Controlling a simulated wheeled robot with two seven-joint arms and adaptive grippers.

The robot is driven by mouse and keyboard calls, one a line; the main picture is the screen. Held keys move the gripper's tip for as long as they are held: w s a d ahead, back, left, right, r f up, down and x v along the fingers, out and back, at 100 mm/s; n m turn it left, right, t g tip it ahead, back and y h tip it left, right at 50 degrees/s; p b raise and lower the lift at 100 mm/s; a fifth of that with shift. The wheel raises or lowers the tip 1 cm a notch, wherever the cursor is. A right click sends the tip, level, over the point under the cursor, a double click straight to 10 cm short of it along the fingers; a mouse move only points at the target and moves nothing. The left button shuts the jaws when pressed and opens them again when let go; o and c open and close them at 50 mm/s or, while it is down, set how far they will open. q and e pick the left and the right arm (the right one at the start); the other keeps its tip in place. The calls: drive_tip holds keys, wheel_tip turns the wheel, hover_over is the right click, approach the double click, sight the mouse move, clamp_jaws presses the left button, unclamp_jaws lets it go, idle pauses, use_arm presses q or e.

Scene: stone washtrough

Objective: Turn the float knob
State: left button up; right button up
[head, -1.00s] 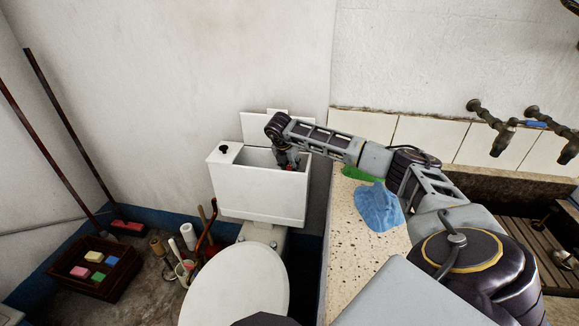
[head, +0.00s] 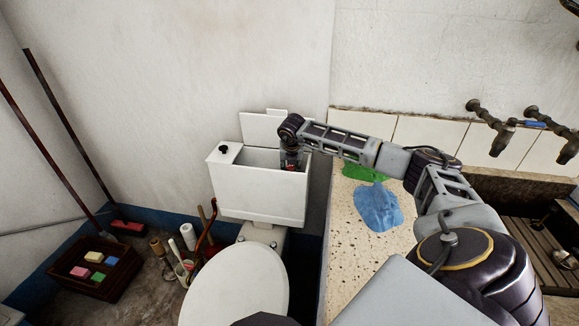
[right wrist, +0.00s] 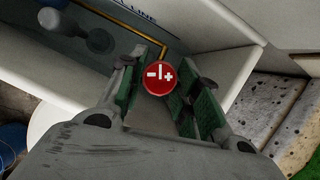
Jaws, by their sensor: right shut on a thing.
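The float knob (right wrist: 160,78) is a round red cap with white minus and plus marks, seen in the right wrist view inside the open cistern (head: 258,190). My right gripper (right wrist: 160,85) is shut on the knob, with its green-padded fingers on either side of it. In the head view the right gripper (head: 291,164) reaches down into the right part of the cistern, and its fingertips are mostly hidden. A brass rod (right wrist: 135,28) runs beside the knob. My left gripper is not in view.
The cistern lid (head: 262,128) leans against the wall behind. A toilet lid (head: 236,286) lies in front. On the right, a speckled counter (head: 345,260) holds a blue cloth (head: 379,208) and a green cloth (head: 362,172). A crate (head: 75,280) stands at left.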

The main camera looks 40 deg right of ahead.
drive_tip(key=n+y, duration=0.1)
drive_tip(key=n, duration=0.2)
drive_tip(key=shift+r+t, duration=0.15)
drive_tip(key=shift+t, duration=0.25)
drive_tip(key=shift+n+y, duration=0.3)
drive_tip(key=shift+n, duration=0.4)
drive_tip(key=shift+d+n+y+p, duration=0.1)
drive_tip(key=shift+n+y+p, duration=0.3)
drive_tip(key=shift+n, duration=0.7)
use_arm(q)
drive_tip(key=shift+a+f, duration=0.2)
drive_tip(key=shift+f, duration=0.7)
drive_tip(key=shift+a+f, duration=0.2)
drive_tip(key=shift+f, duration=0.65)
use_arm(e)
drive_tip(key=shift+n+y, duration=0.4)
drive_tip(key=shift+n, duration=0.6)
drive_tip(key=o, duration=1)
drive_tip(key=shift+w, duration=0.15)
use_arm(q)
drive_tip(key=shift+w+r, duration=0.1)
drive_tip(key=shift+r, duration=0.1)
use_arm(e)
drive_tip(key=shift+f, duration=0.2)
